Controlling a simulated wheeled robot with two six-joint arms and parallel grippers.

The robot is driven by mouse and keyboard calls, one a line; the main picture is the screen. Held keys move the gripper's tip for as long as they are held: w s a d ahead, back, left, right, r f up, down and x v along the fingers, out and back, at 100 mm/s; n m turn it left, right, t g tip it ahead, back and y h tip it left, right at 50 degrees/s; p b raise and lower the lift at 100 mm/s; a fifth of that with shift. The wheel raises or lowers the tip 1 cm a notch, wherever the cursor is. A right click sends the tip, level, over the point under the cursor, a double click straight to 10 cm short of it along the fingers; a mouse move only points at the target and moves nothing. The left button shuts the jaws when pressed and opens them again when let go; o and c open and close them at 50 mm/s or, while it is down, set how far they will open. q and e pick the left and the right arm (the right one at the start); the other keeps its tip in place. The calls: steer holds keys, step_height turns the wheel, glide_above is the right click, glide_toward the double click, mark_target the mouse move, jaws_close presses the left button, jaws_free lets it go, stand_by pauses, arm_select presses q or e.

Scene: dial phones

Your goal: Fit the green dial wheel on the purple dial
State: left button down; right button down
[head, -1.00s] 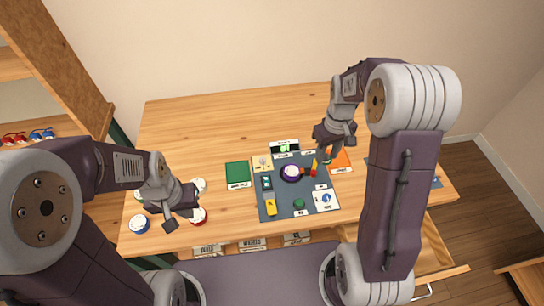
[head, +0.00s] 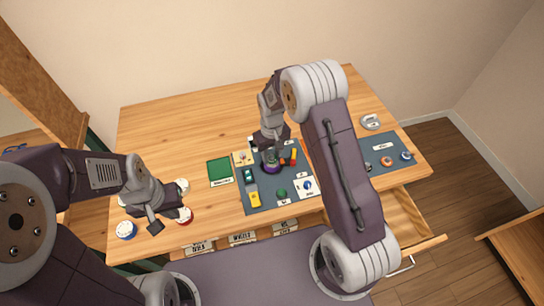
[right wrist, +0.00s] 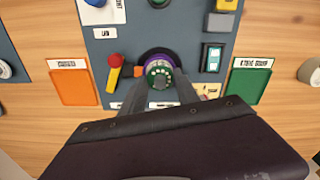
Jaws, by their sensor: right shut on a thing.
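The purple dial (head: 270,169) sits on the dark grey panel, and its rim also shows in the right wrist view (right wrist: 150,53). My right gripper (head: 270,153) is shut on the green dial wheel (right wrist: 159,75), a round wheel with pale spots around it. It holds the wheel at the dial, overlapping it in the right wrist view. I cannot tell whether the wheel touches the dial or is fully seated. My left gripper (head: 170,214) seems open and empty, beside white-topped round parts at the table's left front.
The panel (head: 262,203) carries a red and yellow lever (right wrist: 115,72), a yellow block (head: 255,199) and a green knob (head: 282,193) close to the dial. A green mat (head: 220,171) and an orange mat (right wrist: 75,85) flank it. A drawer (head: 405,218) stands open at right.

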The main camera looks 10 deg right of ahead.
mark_target(273, 161)
steer(key=shift+f, duration=0.95)
steer(key=shift+s+f+b, duration=0.4)
steer(key=shift+s+f, duration=0.15)
steer(key=c, duration=0.9)
jaws_free()
steer(key=r, duration=0.1)
steer(key=w+r, duration=0.1)
steer(key=r, duration=0.2)
steer(key=shift+w+r, duration=0.25)
steer(key=shift+r, duration=0.1)
step_height(273, 161, up, 8)
steer(key=s+d+m, duration=0.1)
steer(key=s+d, duration=0.1)
steer(key=s, duration=0.7)
steer(key=s+d+m+t, duration=0.1)
steer(key=s+d+m, duration=0.1)
steer(key=s, duration=0.7)
steer(key=shift+d, duration=0.25)
